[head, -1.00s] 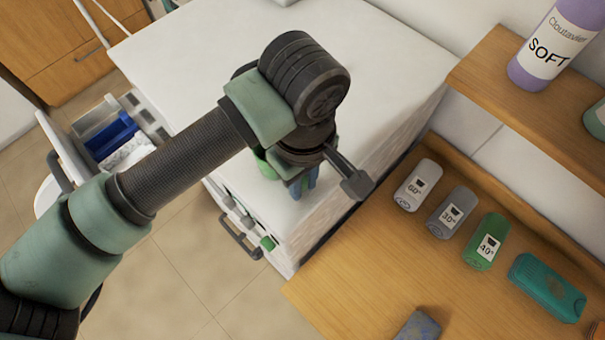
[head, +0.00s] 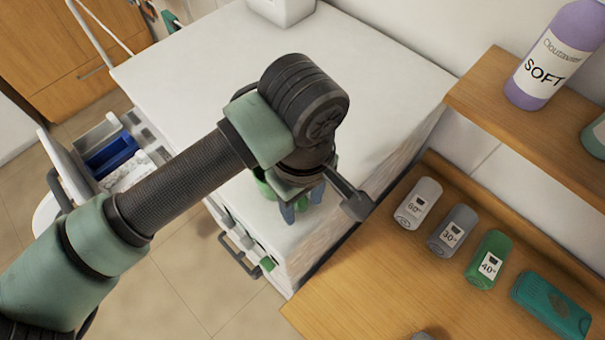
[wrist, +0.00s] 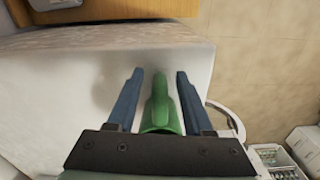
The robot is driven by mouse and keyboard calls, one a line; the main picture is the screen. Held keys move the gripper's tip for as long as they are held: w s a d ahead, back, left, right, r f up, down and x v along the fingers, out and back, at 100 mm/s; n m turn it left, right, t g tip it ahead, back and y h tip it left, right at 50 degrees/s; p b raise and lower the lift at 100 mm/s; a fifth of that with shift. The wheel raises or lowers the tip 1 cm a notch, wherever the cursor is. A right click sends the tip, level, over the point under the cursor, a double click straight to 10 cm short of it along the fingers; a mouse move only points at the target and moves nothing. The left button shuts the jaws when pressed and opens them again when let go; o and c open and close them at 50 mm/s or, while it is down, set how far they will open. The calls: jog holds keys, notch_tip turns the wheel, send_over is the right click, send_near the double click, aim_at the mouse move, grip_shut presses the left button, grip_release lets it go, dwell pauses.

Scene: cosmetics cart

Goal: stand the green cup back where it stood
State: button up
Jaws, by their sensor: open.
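The green cup (head: 264,186) is on the white top of the cart (head: 205,62), near its front edge, mostly hidden behind my wrist in the head view. In the wrist view the green cup (wrist: 161,118) shows between my fingers, a narrow part, perhaps its handle, toward the tips. My gripper (head: 302,202) is open, with blue fingers pointing down to the cart top. In the wrist view my gripper (wrist: 160,73) has a gap on both sides of the narrow green part. The cup looks upright, but its base is hidden.
A wooden shelf (head: 340,310) at the right holds a white-grey bottle (head: 418,203), a grey one (head: 452,231), a green one (head: 488,262) and a teal box (head: 552,305). A purple bottle (head: 555,55) stands higher up. An open drawer (head: 110,155) sticks out at left.

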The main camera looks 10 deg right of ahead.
notch_tip(320, 180, up, 12)
jog(key=b, duration=0.4)
jog(key=shift+f+b, duration=0.1)
jog(key=shift+b, duration=0.25)
